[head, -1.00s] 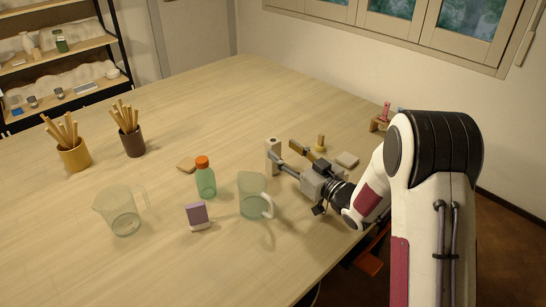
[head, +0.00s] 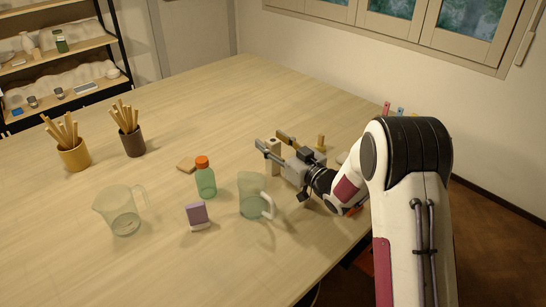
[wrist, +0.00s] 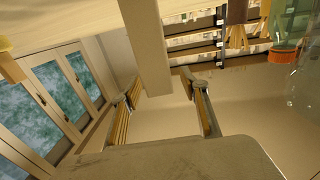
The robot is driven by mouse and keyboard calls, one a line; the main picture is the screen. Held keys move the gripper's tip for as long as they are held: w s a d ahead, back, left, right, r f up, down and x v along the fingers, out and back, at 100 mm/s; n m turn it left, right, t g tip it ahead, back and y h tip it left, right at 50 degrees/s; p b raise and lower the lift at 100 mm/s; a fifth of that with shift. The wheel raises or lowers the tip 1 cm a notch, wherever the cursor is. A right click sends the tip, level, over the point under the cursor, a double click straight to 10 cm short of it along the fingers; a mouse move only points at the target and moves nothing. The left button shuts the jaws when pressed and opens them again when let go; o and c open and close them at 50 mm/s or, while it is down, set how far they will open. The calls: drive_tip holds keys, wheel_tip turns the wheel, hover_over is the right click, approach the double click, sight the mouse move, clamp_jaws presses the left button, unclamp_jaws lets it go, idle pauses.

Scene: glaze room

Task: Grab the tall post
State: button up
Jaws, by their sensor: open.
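The tall post (head: 275,160), a pale wooden upright block, stands on the table in the head view, partly hidden by my gripper. In the wrist view, which is upside down, the post (wrist: 146,45) reaches down from the top edge, its upper end showing between my two fingers. My gripper (head: 270,140) is open, its fingers at the height of the post's upper part. The wrist view also shows my gripper (wrist: 160,88) with a finger on either side of the post and gaps visible. I cannot tell whether either finger touches it.
A glass jug (head: 252,197) stands near my gripper, with a green bottle (head: 206,182) and a purple-and-white block (head: 197,214) to its left. A short wooden peg (head: 320,142) stands right of the post. Another jug (head: 122,212) is farther left.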

idle(0.4)
clamp_jaws()
drive_tip(key=shift+r, duration=0.2)
drive_tip(key=shift+r, duration=4.85)
